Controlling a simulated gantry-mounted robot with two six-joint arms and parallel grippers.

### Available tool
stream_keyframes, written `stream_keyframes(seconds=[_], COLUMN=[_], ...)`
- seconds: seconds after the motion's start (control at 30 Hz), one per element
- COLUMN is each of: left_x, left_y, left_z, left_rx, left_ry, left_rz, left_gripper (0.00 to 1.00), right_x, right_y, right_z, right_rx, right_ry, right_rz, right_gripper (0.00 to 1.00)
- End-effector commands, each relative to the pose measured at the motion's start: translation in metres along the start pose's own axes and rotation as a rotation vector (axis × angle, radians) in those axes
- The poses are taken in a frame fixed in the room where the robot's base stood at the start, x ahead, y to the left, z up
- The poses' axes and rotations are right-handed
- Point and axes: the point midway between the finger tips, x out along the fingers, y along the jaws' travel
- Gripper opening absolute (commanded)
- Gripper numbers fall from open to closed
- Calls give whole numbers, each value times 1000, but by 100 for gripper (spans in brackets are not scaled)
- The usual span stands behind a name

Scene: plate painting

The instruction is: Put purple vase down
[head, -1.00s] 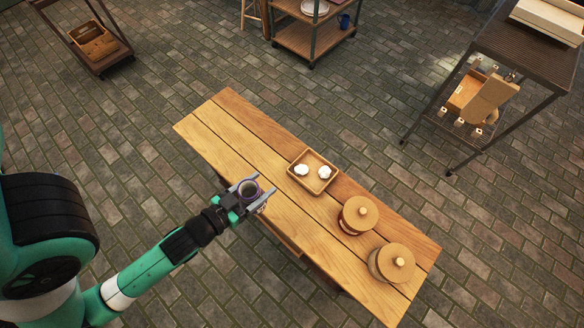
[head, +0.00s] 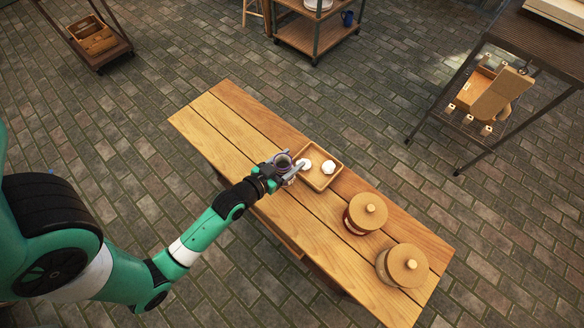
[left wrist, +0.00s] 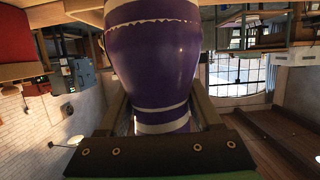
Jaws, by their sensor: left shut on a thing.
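The purple vase (left wrist: 160,65), with white bands, fills the middle of the left wrist view between my gripper's fingers. In the head view the vase (head: 283,162) shows from above as a small dark opening. My left gripper (head: 284,168) is shut on it, over the wooden table (head: 235,135), just left of the wooden tray (head: 318,184). I cannot tell whether the vase's base touches the table. My right gripper is not in view.
The tray holds two white round objects (head: 328,167). Two lidded jars (head: 366,213) and (head: 402,265) stand toward the table's near right end. The table's far left part is clear. A dark rack (head: 490,95) stands at the right, apart from the table.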

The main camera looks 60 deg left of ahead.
Motion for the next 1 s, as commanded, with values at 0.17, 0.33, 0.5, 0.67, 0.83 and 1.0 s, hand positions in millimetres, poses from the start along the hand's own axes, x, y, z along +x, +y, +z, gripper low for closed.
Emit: stream_keyframes(seconds=[0.17,0.33,0.5,0.67,0.83,1.0], left_x=[5,20,22,22,23,23], left_y=[0,-1,-1,-1,-1,-1], left_z=[2,27,37,36,39,39], left_rx=[0,-1,-1,-1,-1,0], left_ry=[4,0,3,3,1,1], left_rz=[-1,0,-1,-1,-1,-1], left_gripper=[0,0,0,0,75,96], right_x=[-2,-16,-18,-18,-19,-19], right_y=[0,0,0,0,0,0], right_z=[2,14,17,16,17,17], right_rx=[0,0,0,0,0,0], right_ry=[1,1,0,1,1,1], right_rz=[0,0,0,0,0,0], right_gripper=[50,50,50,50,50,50])
